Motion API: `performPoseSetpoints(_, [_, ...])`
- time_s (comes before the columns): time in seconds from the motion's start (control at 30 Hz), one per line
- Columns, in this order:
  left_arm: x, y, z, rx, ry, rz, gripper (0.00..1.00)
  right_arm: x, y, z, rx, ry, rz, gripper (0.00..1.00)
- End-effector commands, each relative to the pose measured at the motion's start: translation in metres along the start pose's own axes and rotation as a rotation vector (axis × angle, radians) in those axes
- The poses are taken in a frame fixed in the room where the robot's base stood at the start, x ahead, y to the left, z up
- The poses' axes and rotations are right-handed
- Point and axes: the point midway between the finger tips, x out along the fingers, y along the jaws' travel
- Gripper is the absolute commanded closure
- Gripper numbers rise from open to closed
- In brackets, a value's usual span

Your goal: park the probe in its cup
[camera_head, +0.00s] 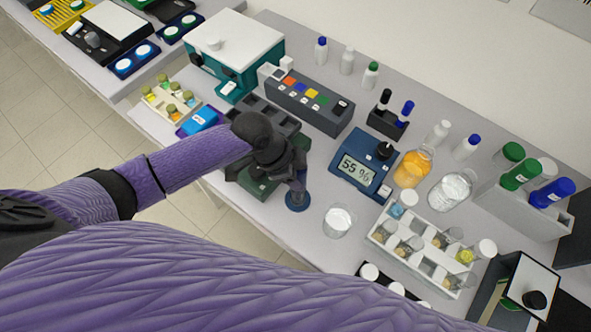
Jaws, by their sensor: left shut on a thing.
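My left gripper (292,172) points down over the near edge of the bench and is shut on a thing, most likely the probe. The probe is mostly hidden by the dark fingers, and I cannot make out its tip. A slim blue-grey upright cup (298,198) on a round blue base stands right at the fingertips. I cannot tell whether the probe is inside it or only above or beside it. A blue meter (364,163) with a display reading 55 % stands to the right. My right gripper is not in view.
A dark green block (258,190) lies under my left gripper. A clear beaker (338,221) stands to the right, near the white rack (425,249) of jars.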

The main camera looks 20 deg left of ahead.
Motion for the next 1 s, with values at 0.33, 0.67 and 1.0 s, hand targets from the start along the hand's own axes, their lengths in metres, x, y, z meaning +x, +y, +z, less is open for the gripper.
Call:
performPoseSetpoints(0.33, [0.000,0.000,0.000,0.000,0.000,0.000,0.10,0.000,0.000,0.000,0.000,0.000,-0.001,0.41])
performPoseSetpoints(0.67, [-0.049,-0.001,-0.001,0.003,-0.001,-0.004,0.10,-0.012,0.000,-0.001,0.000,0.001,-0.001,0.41])
performPoseSetpoints(1.0, [-0.099,0.000,0.000,0.000,0.000,0.000,0.10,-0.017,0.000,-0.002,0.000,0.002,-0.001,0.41])
